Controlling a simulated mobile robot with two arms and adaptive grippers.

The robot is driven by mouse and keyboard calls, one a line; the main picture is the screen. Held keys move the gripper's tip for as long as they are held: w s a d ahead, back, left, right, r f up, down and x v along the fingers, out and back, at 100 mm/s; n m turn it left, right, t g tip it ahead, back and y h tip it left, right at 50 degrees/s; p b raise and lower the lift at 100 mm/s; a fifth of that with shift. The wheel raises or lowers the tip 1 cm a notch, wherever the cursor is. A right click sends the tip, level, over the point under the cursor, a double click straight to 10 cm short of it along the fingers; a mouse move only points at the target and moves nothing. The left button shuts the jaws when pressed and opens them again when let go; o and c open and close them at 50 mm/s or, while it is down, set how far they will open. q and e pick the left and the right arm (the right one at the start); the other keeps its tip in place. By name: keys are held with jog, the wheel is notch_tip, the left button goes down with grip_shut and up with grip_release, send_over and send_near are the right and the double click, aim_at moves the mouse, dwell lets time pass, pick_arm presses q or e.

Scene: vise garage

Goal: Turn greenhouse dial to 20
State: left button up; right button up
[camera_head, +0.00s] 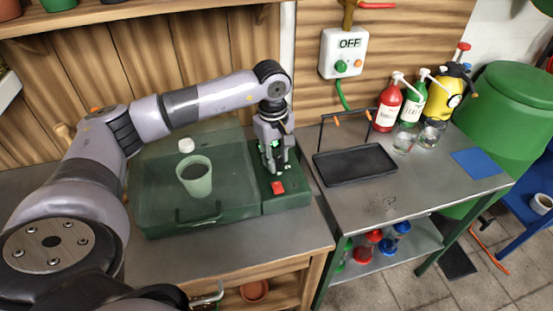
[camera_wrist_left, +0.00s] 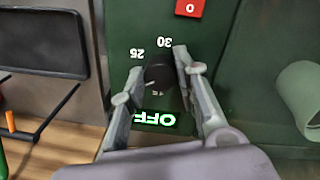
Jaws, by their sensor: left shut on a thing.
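The greenhouse (camera_head: 160,208) is a green see-through box on the bench, with a cup inside. Its control panel (camera_head: 288,198) is on its right side, with a red button (camera_head: 277,187) marked 0 in the left wrist view (camera_wrist_left: 193,8). The black dial (camera_wrist_left: 159,74) sits between 25 and 30 labels and a lit green display (camera_wrist_left: 155,118) reading OFF, upside down in that view. My left gripper (camera_head: 274,166) points down at the panel and is shut on the dial, one finger on each side (camera_wrist_left: 158,70). The dial's exact setting is hard to read. My right gripper is not in view.
A white switch box (camera_head: 343,55) reading OFF is on the wall. The metal table's front is clear.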

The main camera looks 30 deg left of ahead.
pick_arm(q)
jog(key=shift+r, duration=0.1)
dwell(0.3)
jog(key=o, duration=1.2)
jog(key=shift+c, duration=0.2)
notch_tip(320, 180, up, 12)
jog(key=shift+s+a, duration=0.15)
jog(key=shift+s, duration=0.2)
jog(key=shift+f, duration=0.2)
